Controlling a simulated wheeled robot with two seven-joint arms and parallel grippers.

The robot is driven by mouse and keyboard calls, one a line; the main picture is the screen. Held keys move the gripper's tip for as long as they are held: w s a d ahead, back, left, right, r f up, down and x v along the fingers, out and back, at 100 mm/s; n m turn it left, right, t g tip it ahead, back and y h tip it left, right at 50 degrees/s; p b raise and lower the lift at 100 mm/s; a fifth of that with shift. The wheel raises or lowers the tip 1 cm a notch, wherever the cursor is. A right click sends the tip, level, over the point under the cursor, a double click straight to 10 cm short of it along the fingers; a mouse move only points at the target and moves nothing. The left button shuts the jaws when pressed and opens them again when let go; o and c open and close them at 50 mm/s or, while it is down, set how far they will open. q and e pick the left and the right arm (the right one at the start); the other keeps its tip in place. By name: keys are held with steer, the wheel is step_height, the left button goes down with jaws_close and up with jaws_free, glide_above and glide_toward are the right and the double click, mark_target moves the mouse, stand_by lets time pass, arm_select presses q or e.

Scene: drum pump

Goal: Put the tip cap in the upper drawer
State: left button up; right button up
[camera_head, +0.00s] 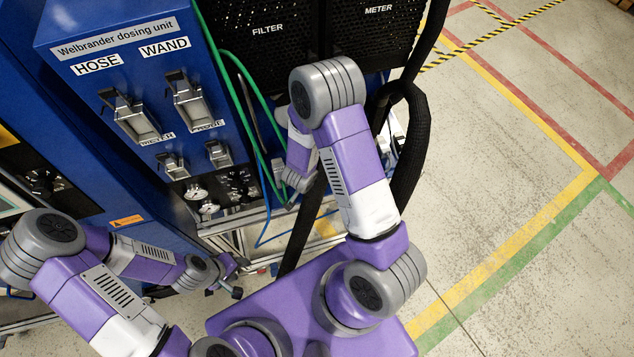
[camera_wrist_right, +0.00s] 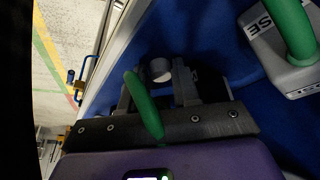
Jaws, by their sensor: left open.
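My left gripper (camera_head: 228,280) is open and empty, low in front of the blue dosing unit in the head view. My right gripper is mostly hidden behind its own arm in the head view. In the right wrist view, my right gripper (camera_wrist_right: 160,85) has its two dark fingers apart, with a small pale grey round piece (camera_wrist_right: 161,70) between or just beyond them. I cannot tell whether the fingers touch it or whether it is the tip cap. A green hose crosses in front of the fingers. I cannot make out the upper drawer in either view.
The blue dosing unit (camera_head: 75,75) carries metal holders (camera_head: 130,118) marked HOSE and WAND, with gauges (camera_head: 208,207) below. Black FILTER and METER boxes (camera_head: 262,60) stand beside it. Green hoses and a thick black hose (camera_head: 411,150) hang near my right arm. The floor at right is clear.

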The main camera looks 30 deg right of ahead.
steer(key=shift+c, duration=0.2)
jaws_close()
steer(key=shift+r, duration=0.1)
